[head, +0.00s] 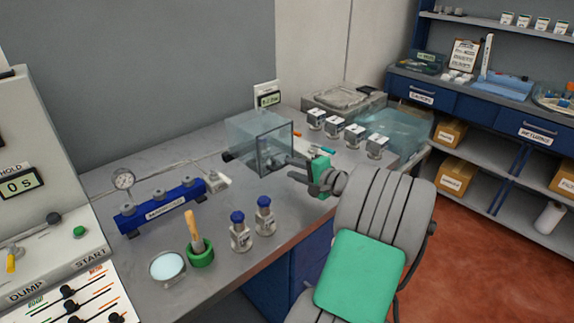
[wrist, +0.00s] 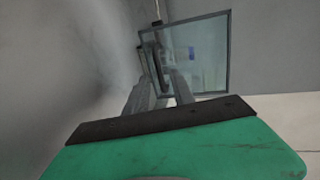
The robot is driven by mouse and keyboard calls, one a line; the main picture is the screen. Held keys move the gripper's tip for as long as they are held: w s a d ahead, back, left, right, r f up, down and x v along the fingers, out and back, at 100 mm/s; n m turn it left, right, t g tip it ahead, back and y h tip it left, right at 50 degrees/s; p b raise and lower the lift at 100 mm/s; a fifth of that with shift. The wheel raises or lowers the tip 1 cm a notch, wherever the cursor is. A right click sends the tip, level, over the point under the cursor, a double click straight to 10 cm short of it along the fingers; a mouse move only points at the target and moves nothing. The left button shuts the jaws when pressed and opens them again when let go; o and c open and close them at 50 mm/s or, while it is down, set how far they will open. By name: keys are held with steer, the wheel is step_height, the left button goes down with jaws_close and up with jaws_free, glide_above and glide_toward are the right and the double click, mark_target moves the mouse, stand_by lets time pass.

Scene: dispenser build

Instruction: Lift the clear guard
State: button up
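The clear guard (head: 258,143) is a see-through box with a dark-edged front panel, standing on the grey bench in the head view. It looks lowered. In the wrist view its clear panel (wrist: 205,55) fills the area ahead of my fingers, with a dark bar, probably its handle, at the left edge. My gripper (head: 292,168) is at the lower right of the guard's front, close to it. In the wrist view the two fingers (wrist: 162,85) are apart, with a gap between them. Whether they touch the handle is hidden.
Several small labelled cubes (head: 347,132) stand right of the guard, by a clear-lidded bin (head: 393,133). A blue manifold with a gauge (head: 160,207), two blue-capped bottles (head: 240,232) and a green holder (head: 201,254) stand to the left and front. A small display (head: 268,98) is behind.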

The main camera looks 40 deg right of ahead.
mark_target(285, 165)
steer(key=shift+x, duration=1.55)
steer(key=shift+c, duration=0.4)
jaws_close()
